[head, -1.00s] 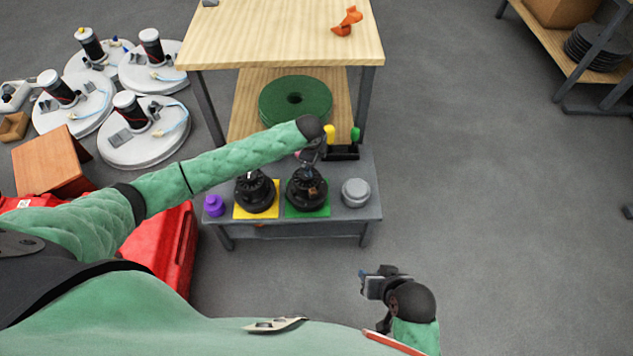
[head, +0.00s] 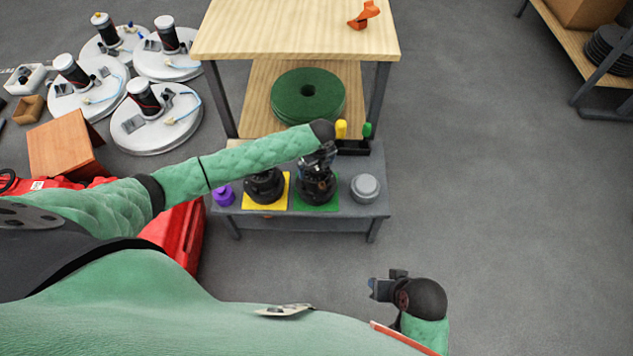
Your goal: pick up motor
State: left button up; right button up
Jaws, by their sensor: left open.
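Two black motors stand on the low grey table in the head view. One motor (head: 264,186) sits on a yellow mat (head: 281,203), partly behind my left forearm. The other motor (head: 316,190) sits on a green mat (head: 318,208). My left gripper (head: 319,172) is open, pointing down right at the top of the motor on the green mat. Whether its fingers touch or surround the motor top I cannot tell. My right gripper (head: 380,289) is at the lower right, over the floor and away from the table; its jaw opening is not clear.
The grey table (head: 384,207) also holds a purple object (head: 223,195) and a grey round part (head: 365,187). A wooden bench (head: 300,30) with green pads (head: 308,96) stands behind. A red machine (head: 181,236) is at the left. The floor at right is clear.

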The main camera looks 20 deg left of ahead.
pick_arm(q)
jog(key=shift+a+f, duration=0.1)
jog(key=shift+f, duration=1.45)
jog(key=c, duration=1.7)
jog(key=shift+r, duration=0.1)
jog(key=shift+c, duration=0.6)
jog(key=shift+w, duration=0.1)
